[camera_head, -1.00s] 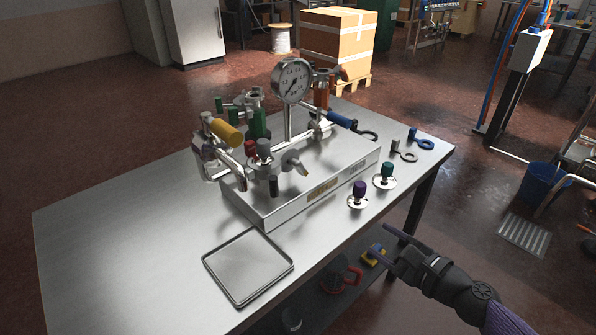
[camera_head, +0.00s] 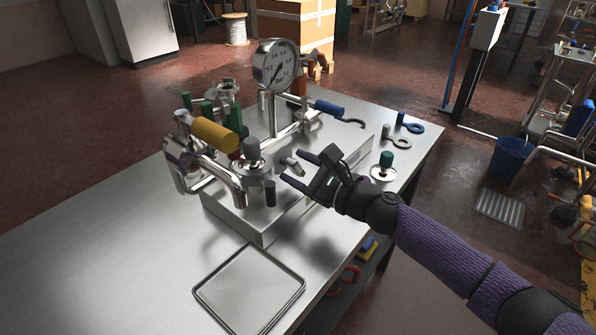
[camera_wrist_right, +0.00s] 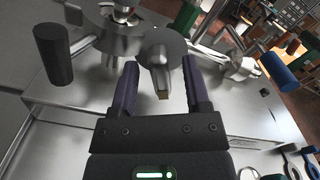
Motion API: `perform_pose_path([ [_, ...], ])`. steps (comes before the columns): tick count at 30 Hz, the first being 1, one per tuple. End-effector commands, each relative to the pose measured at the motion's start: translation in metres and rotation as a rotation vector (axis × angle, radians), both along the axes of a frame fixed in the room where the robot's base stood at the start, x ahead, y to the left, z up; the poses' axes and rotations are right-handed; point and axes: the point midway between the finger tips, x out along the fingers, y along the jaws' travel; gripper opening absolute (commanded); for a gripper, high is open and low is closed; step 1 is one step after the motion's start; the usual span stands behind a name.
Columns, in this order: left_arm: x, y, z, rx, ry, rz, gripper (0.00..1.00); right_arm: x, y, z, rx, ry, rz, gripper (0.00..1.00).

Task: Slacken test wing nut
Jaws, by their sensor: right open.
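The test wing nut (camera_head: 288,161) is a grey metal wing piece on the fittings above the steel block, left of my right gripper in the head view. In the right wrist view the wing nut (camera_wrist_right: 159,67) has a tan-tipped end that shows between my finger ends, with a round disc behind it. My right gripper (camera_head: 295,165) is open, its two purple fingers pointing at the nut, one on either side in the wrist view (camera_wrist_right: 160,72). I see no clear contact; the depth is hard to tell. My left gripper is not in view.
A green-knobbed part (camera_head: 384,168) lies at the table's right. An empty tray (camera_head: 250,290) lies in front.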

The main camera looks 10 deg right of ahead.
Motion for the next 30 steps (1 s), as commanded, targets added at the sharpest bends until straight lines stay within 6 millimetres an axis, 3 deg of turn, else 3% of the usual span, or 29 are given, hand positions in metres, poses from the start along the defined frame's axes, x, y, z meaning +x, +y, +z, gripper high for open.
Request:
perform_pose_path([
  [8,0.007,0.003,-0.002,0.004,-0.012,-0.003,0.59,0.002,0.002,0.0,-0.001,0.0,0.0,0.6],
  [15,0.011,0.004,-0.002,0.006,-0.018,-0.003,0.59,0.001,0.001,0.0,-0.001,0.0,0.0,0.09],
  [17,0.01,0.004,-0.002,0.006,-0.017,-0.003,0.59,0.001,0.001,0.0,-0.001,0.0,0.0,0.0],
  [30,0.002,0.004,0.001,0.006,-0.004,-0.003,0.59,0.001,0.001,0.0,-0.036,-0.035,-0.001,0.0],
])
